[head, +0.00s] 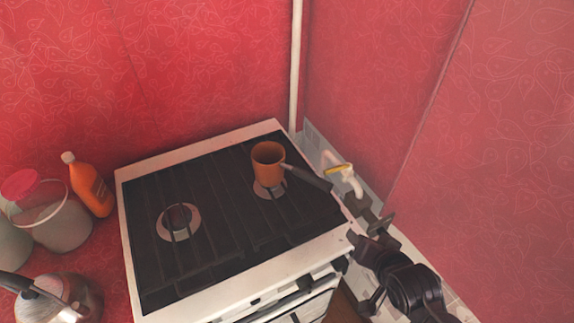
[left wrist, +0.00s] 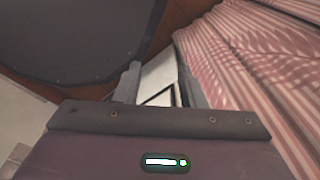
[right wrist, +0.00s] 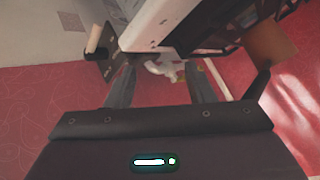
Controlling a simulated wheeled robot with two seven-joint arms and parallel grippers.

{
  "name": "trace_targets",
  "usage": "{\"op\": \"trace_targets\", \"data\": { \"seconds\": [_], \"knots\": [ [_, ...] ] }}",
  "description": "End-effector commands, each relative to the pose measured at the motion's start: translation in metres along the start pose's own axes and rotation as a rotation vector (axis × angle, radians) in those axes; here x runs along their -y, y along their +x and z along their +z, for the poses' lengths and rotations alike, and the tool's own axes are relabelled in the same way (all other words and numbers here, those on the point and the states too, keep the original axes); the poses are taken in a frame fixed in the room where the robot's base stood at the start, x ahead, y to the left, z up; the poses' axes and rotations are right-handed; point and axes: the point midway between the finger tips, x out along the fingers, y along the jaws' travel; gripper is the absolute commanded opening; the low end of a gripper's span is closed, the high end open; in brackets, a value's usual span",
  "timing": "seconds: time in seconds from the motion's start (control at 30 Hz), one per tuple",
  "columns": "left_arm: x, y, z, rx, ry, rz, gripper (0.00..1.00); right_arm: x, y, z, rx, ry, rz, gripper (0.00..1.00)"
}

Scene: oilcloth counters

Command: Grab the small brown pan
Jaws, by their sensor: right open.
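The small brown pan (head: 268,153) stands upright over the rear right burner of the stove in the head view. Its dark handle (head: 308,178) points right and toward the front, over the stove's right edge. My right gripper (head: 370,222) is at the stove's right side, just beyond the handle's end and apart from the pan. In the right wrist view its fingers (right wrist: 160,88) are spread with nothing held between them. I cannot clearly identify the pan there. My left gripper (left wrist: 160,85) shows only in its wrist view, fingers apart, with a pale panel beyond them.
The stove (head: 140,215) has a dark grate and a pale rim. A pale pipe fitting with a yellow handle (head: 338,171) sits close behind my right gripper. The red wall is near on the right. A kettle (head: 62,300), jar (head: 55,225) and orange bottle (head: 90,187) stand left.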

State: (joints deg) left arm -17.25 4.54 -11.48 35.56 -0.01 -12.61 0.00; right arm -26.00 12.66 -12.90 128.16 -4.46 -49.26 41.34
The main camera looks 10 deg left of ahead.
Motion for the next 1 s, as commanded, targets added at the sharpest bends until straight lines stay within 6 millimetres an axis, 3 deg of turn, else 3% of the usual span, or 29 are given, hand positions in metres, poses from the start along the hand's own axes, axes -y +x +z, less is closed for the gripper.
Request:
{"op": "trace_targets", "data": {
  "seconds": [0.1, 0.3, 0.57, 1.0],
  "knots": [
    [0.001, -0.002, -0.001, -0.001, 0.0, -0.001, 0.36, 0.04, 0.003, -0.022, -0.108, 0.185, -0.189, 0.49],
    [0.001, -0.003, -0.001, -0.001, 0.0, -0.001, 0.36, 0.088, 0.001, -0.037, -0.147, 0.47, -0.502, 0.49],
    [0.001, -0.004, -0.002, -0.002, 0.0, -0.001, 0.36, 0.111, -0.002, -0.042, -0.12, 0.605, -0.656, 0.49],
    [0.002, -0.027, -0.004, -0.001, 0.0, -0.002, 0.36, 0.139, 0.039, -0.063, -0.121, 0.606, -0.657, 0.49]
  ]
}}
